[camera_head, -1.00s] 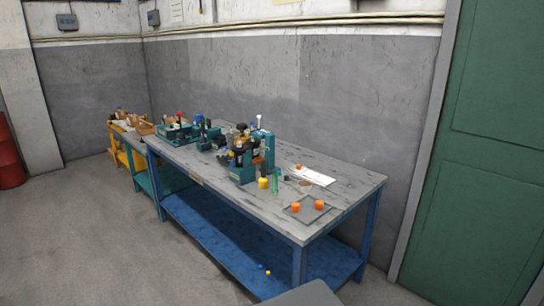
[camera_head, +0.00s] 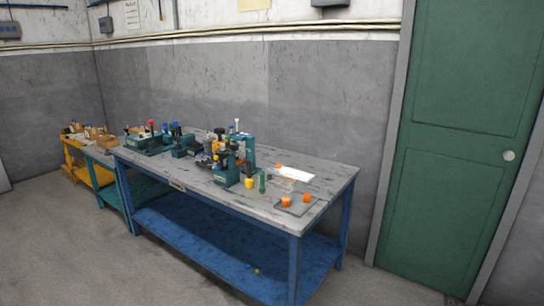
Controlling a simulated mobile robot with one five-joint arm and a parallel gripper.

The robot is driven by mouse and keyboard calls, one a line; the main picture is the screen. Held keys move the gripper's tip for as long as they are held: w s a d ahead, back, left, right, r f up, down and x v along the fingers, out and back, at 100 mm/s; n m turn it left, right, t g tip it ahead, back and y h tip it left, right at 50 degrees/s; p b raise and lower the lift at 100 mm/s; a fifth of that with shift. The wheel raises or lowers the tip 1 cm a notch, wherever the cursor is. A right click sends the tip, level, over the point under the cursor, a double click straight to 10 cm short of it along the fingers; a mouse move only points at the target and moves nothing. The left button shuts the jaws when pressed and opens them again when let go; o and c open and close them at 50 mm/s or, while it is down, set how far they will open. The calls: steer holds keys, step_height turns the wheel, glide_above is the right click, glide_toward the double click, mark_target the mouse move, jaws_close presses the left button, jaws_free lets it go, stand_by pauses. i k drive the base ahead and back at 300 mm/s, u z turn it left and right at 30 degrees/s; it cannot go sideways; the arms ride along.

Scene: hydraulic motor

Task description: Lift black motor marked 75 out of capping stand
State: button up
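The workbench (camera_head: 330,180) stands across the middle of the head view, with a grey top and blue legs. A teal stand (camera_head: 224,178) near its middle holds dark and yellow parts, and a taller teal press-like frame (camera_head: 247,150) is just behind it. A black part (camera_head: 221,133) shows at the top of this group. The number 75 is too small to read, so I cannot tell which part is the marked motor, or which fixture is the capping stand. My gripper is not in view.
A yellow cylinder (camera_head: 249,183) and a green one (camera_head: 262,182) stand near the front edge. More teal fixtures (camera_head: 150,143) are at left. Floor (camera_head: 120,265) in front is clear.

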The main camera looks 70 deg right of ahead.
mark_target(223, 152)
steer(key=z, duration=1.75)
steer(key=i, duration=0.8)
steer(key=z, duration=0.1)
